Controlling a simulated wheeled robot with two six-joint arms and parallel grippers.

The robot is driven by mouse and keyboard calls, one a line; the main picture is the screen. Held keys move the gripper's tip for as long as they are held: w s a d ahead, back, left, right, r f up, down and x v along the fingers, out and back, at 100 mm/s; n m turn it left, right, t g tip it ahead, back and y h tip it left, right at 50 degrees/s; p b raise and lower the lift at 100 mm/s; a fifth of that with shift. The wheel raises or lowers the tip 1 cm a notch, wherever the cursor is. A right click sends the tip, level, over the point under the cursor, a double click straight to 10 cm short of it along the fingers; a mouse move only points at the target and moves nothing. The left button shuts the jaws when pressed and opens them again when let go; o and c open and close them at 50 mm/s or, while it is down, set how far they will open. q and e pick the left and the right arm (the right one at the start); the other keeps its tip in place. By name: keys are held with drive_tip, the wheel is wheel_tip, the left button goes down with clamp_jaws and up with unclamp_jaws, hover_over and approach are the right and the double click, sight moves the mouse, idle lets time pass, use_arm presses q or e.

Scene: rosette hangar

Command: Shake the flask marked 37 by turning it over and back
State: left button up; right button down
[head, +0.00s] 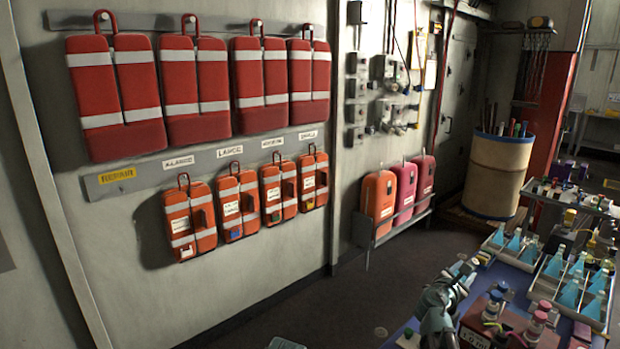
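Several conical flasks with blue contents (569,294) stand in grey trays on the table at the right. Their markings are too small to read, so I cannot tell which flask is marked 37. A grey-green gripper (455,285), which I take to be my left one, rises from the bottom edge by the table's near left end. Its fingers are small and cluttered in the view, and I cannot tell whether they are open or hold anything. My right gripper is not in view.
The blue-topped table (403,333) also carries a dark red box (500,322) with bottles in it. Red bags (112,95) and smaller orange ones (190,220) hang on the left wall. A large drum (495,175) stands behind.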

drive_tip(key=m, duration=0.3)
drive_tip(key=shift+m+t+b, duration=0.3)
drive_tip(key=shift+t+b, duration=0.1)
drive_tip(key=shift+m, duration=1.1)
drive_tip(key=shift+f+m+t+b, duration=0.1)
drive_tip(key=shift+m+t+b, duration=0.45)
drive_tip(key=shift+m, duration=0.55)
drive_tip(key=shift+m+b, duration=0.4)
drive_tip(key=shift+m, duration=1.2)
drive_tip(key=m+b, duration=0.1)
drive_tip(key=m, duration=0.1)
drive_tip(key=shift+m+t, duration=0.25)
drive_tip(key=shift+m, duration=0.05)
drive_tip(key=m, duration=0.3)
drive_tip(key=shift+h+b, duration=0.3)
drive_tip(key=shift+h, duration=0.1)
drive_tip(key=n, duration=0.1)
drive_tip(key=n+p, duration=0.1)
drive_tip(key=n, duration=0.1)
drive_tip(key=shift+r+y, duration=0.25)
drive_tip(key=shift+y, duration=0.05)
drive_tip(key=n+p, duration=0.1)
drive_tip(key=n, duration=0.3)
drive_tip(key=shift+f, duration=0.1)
